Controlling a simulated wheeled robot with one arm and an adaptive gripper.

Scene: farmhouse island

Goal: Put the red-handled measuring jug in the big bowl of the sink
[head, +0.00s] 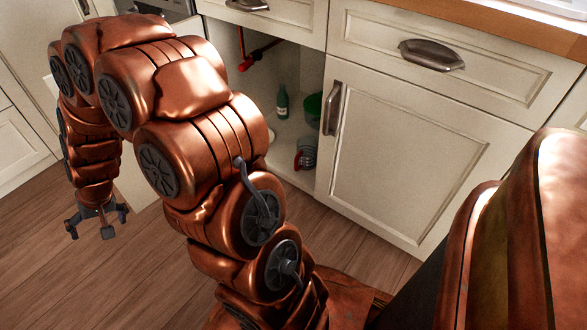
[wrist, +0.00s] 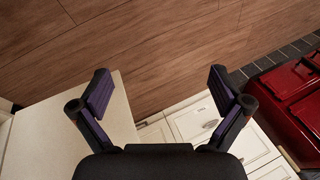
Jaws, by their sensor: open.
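What looks like the red-handled measuring jug (head: 306,153) stands on the floor of the open cupboard in the head view, near its right side. It is small in the picture, partly clear with red on it. My gripper (head: 97,218) hangs at the left of the head view, over the wooden floor, well apart from the jug. In the wrist view my gripper (wrist: 160,84) is open, with nothing between its fingers. The jug does not show in the wrist view. The sink's big bowl cannot be made out in either view.
In the cupboard are a green bottle (head: 282,102), a green object (head: 313,109) and a red pipe with a valve (head: 245,62). A closed cupboard door (head: 415,150) stands right of the opening. A red cooker (wrist: 290,90) shows in the wrist view. The floor (head: 150,265) is clear.

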